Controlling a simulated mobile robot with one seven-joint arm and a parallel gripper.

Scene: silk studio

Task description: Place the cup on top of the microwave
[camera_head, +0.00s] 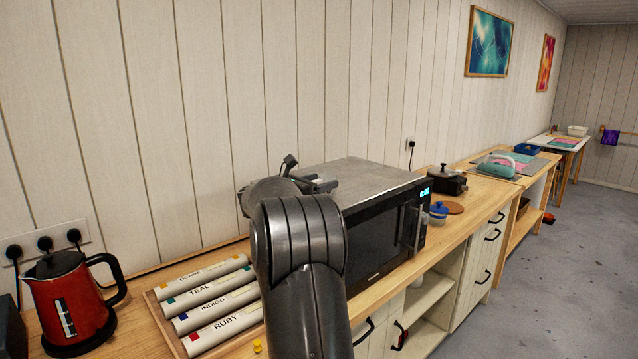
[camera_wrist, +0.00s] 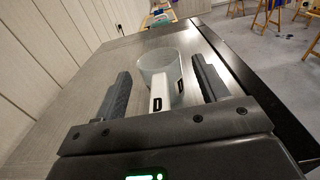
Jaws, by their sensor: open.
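A clear, glass-like cup (camera_wrist: 161,58) stands upright on the flat metal top of the microwave (camera_head: 357,176) in the wrist view. A white part marked with a dark D shows on its near side. My gripper (camera_wrist: 161,68) is open, with one finger on each side of the cup and visible gaps between. In the head view my gripper (camera_head: 320,185) is low over the left part of the microwave top, which also shows in the wrist view (camera_wrist: 60,118). I cannot make out the cup in the head view.
A red kettle (camera_head: 70,302) and a tray of labelled rolls (camera_head: 172,322) lie left of the microwave on the wooden counter. A dark pot (camera_head: 447,182) and a blue-lidded jar (camera_head: 438,211) stand to its right. The panelled wall runs close behind.

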